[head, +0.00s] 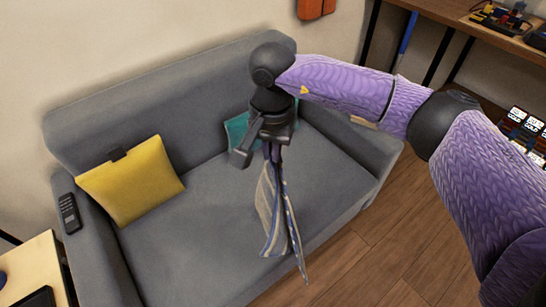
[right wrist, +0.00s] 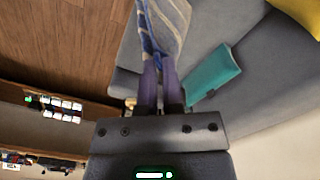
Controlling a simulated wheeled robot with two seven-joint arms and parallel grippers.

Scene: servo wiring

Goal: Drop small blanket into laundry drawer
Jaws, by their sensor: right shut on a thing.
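The small blanket (head: 276,210) is striped grey-beige and blue. It hangs down in folds from my right gripper (head: 272,150), in front of the grey sofa seat in the head view. My right gripper is shut on its upper end. In the right wrist view, the purple fingers (right wrist: 159,80) pinch the striped blanket (right wrist: 166,28), which runs out of the top of the picture. My left gripper is not in view. No laundry drawer can be made out in either view.
The grey sofa (head: 215,240) holds a yellow cushion (head: 132,180), a teal cushion (head: 236,130) and a black remote (head: 69,212) on its left arm. A wooden desk (head: 455,12) stands at upper right. A small table (head: 28,265) is at lower left. Wooden floor (head: 385,250) lies open at right.

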